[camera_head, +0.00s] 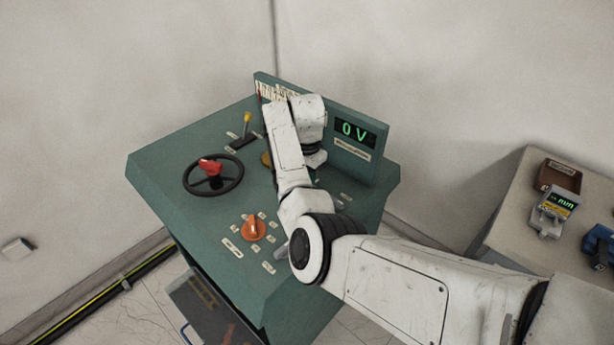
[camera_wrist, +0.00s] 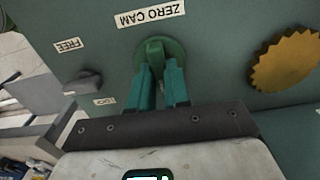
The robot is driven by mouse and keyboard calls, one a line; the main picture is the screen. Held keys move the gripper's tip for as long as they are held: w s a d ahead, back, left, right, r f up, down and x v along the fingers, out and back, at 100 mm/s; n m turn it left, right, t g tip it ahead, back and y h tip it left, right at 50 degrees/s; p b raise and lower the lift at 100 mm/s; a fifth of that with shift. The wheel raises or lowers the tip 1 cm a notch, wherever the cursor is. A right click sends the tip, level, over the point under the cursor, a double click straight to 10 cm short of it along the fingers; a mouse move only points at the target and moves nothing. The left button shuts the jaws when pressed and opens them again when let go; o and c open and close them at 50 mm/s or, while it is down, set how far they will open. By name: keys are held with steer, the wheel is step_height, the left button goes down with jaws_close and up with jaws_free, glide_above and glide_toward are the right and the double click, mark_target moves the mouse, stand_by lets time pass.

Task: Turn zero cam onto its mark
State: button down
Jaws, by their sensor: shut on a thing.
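The zero cam (camera_wrist: 157,50) is a round green knob with a raised grip on the console's green panel, beside a white ZERO CAM label (camera_wrist: 150,13) that reads upside down in the wrist view. My gripper (camera_wrist: 160,72) has its two teal fingers closed on the cam's raised grip, one on each side. The fingers cover the lower part of the cam. I cannot make out its mark. In the head view my arm hides the cam and my gripper.
The console (camera_head: 205,270) carries a black handwheel (camera_head: 231,178), an orange knob (camera_head: 253,229) and a 0 V display (camera_head: 355,131).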

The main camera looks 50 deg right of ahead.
steer(key=shift+r, duration=0.1)
stand_by(0.3)
steer(key=c, duration=1.1)
jaws_free()
step_height(320, 180, up, 11)
steer(key=shift+f+b, duration=0.15)
steer(key=shift+b, duration=0.8)
